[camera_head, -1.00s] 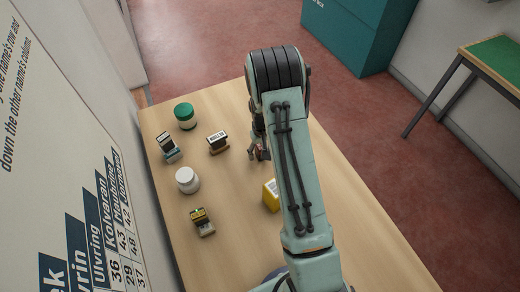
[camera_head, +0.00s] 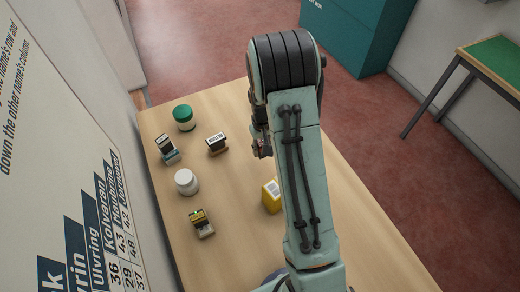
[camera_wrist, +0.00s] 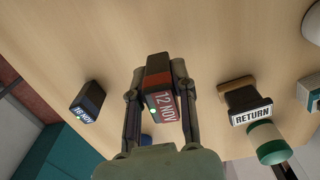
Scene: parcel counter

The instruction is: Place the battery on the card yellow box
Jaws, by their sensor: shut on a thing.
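My gripper (camera_wrist: 158,90) is shut on a small dark block with a red "12 NOV" label (camera_wrist: 160,102), held between its two fingers in the wrist view. In the head view my gripper (camera_head: 262,150) is mostly behind my arm, above the counter. I cannot make out anything that is clearly a battery. The yellow box (camera_head: 271,198), with a white label on it, stands on the counter left of my arm, nearer the camera than the gripper. My arm is close to its right side.
A RETURN stamp (camera_wrist: 240,97), a green-lidded jar (camera_head: 184,117), a white jar (camera_head: 186,182), a stamp (camera_head: 167,149) and another block (camera_head: 202,223) stand on the left of the wooden counter. A "16 NOV" block (camera_wrist: 88,102) lies left of the gripper in the wrist view.

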